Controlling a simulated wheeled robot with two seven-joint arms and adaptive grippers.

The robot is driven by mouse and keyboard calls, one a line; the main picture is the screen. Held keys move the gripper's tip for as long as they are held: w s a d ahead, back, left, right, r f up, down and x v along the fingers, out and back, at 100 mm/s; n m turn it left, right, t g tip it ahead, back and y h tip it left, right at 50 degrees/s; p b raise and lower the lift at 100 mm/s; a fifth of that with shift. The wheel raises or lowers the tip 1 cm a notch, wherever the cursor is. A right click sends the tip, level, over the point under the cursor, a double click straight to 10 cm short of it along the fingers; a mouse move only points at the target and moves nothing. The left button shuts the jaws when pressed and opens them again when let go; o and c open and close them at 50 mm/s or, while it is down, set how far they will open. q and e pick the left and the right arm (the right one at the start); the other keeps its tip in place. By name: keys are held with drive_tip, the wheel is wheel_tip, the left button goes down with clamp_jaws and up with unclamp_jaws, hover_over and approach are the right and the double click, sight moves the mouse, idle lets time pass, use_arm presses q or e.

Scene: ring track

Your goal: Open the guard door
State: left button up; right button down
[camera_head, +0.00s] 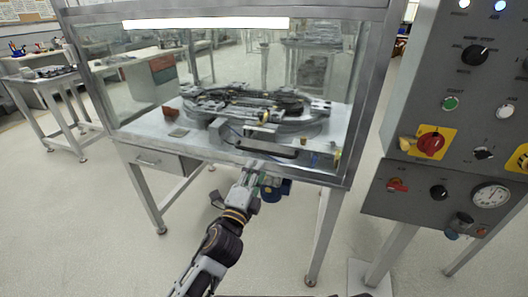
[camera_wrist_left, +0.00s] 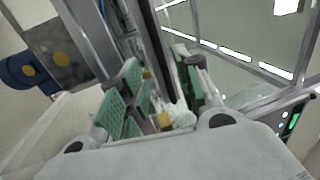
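The guard door (camera_head: 150,75) is a clear panel in a grey metal frame on the front of the machine cabinet, and it stands closed. Its dark bar handle (camera_head: 268,149) runs across the lower front. My left gripper (camera_head: 256,172) is just below and in front of this handle. In the left wrist view, its green-padded fingers (camera_wrist_left: 163,85) are apart, with the dark handle bar (camera_wrist_left: 160,50) reaching in between them. The bar looks nearer the right pad; I cannot tell if it touches. My right gripper is not in view.
Behind the glass lies a ring track (camera_head: 250,105) on the cabinet bed. A drawer (camera_head: 150,160) is under the cabinet's left side. A grey control panel (camera_head: 450,75) with knobs and a gauge stands close on the right. Floor in front is clear.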

sight(264, 152)
use_arm(q)
drive_tip(key=shift+x, duration=4.3)
drive_tip(key=shift+c, duration=0.2)
clamp_jaws()
